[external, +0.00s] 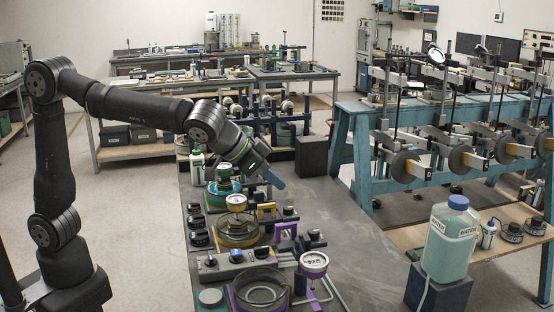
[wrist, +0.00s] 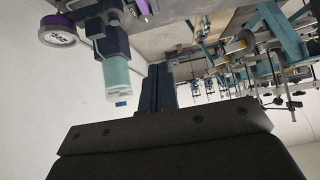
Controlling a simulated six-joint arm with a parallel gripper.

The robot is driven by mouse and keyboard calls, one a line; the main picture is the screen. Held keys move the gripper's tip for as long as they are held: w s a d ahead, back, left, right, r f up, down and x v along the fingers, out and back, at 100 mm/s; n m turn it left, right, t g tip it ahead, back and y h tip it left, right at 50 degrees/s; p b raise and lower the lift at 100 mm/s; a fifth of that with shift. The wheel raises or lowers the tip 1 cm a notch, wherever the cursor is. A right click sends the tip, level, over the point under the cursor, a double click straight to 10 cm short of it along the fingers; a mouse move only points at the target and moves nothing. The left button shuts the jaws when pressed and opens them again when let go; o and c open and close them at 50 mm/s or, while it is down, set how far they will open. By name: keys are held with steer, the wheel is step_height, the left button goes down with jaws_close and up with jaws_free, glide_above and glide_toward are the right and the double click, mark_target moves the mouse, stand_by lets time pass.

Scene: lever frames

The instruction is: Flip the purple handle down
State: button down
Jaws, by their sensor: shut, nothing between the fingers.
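A purple lever frame (external: 286,232) stands on the bench in the external view, beside dark knobs. Another purple part (external: 300,284) shows nearer the camera, beside a white gauge (external: 313,263). I cannot tell from this view which way the purple handle points. My gripper (external: 272,179) is above the bench, well behind and above the purple parts and apart from them. Its blue fingers are together and empty; they also show in the wrist view (wrist: 158,88). A purple-rimmed gauge (wrist: 58,32) and a purple piece (wrist: 144,8) show at the top of the wrist view.
A yellow lever frame (external: 266,211) and a yellow-ringed dish (external: 238,231) stand between my gripper and the purple parts. A water jug (external: 450,242) stands on a dark block at the right. The grey bench top (external: 335,225) is clear to the right of the devices.

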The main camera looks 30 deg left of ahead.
steer(key=shift+s+d, duration=0.25)
steer(key=shift+d, duration=0.3)
steer(key=shift+f, duration=0.1)
steer(key=x, duration=0.9)
steer(key=shift+w+d+f, duration=0.2)
steer(key=shift+f, duration=0.05)
step_height(320, 180, down, 3)
steer(key=shift+f, duration=0.5)
